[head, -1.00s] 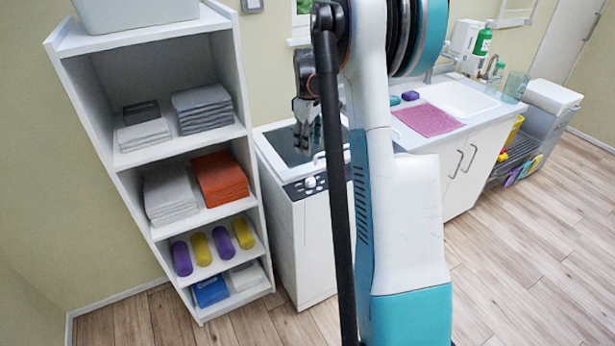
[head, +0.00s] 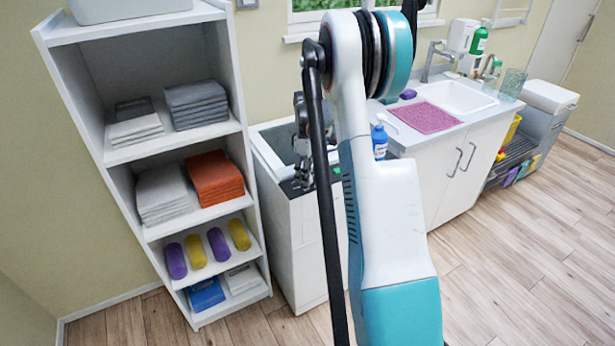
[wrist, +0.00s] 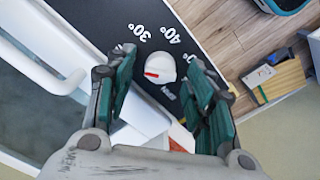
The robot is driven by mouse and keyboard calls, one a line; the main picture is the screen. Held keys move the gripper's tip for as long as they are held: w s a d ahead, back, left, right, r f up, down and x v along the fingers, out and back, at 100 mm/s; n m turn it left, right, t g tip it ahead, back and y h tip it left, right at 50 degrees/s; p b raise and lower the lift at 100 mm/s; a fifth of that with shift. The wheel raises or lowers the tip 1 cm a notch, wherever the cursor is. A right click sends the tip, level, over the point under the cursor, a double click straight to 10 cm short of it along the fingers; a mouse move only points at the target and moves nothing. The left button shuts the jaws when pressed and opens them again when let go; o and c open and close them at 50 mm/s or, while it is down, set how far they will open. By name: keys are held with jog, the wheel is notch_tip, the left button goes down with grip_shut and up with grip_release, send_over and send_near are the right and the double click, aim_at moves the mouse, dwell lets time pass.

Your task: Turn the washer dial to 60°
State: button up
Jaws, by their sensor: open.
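The washer (head: 305,235) is a white top-loading cabinet between the shelf and the sink counter. In the wrist view its white round dial (wrist: 158,66) sits on a dark panel (wrist: 110,18), with a red mark pointing to the picture's left. Labels reading 30° and 40° show above it, and another at the upper right is partly legible. My gripper (wrist: 156,84) is open, one finger on each side of the dial; I cannot tell whether either touches it. In the head view my gripper (head: 302,165) is over the washer's front panel and hides the dial.
A white bar handle (wrist: 40,62) runs beside the panel on the washer's top. A white shelf (head: 125,152) with folded towels and rolls stands close to the left. A blue pump bottle (head: 380,140) stands to the right of my arm. Wooden floor (head: 515,235) is clear at the right.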

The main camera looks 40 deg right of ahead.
jog(key=shift+f, duration=0.35)
jog(key=c, duration=1.1)
